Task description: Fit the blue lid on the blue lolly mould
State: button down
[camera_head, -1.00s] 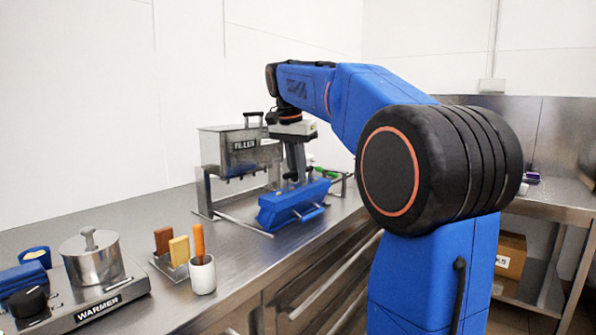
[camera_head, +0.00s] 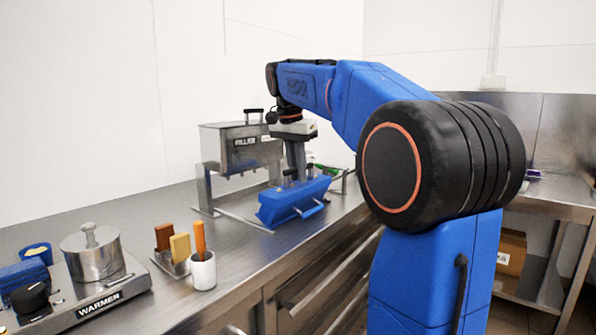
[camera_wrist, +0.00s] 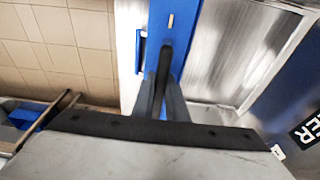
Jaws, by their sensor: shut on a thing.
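The blue lolly mould (camera_head: 290,208) is a long blue block with a bar handle along its near side. It is at the filler on the steel counter. The blue lid (camera_wrist: 187,22) appears as a blue strip under my fingers in the wrist view, with a small pale slot in it. My gripper (camera_head: 297,180) points down over the middle of the block and is shut on the lid; it also shows in the wrist view (camera_wrist: 163,85). Lid and mould merge into one blue shape in the head view, so I cannot tell whether the lid is fully seated.
The steel filler (camera_head: 240,150) stands just behind the mould. A warmer (camera_head: 100,305) with a lidded pot (camera_head: 91,256) is at the left. A white cup (camera_head: 203,272) and lolly samples (camera_head: 180,248) stand between. The counter front between cup and mould is clear.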

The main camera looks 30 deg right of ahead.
jog(key=shift+x, duration=0.9)
jog(key=c, duration=1.9)
grip_release()
jog(key=shift+a, duration=0.15)
jog(key=shift+o, duration=1.1)
jog(key=shift+w, duration=0.1)
jog(key=v, duration=1.7)
jog(key=shift+r, duration=0.25)
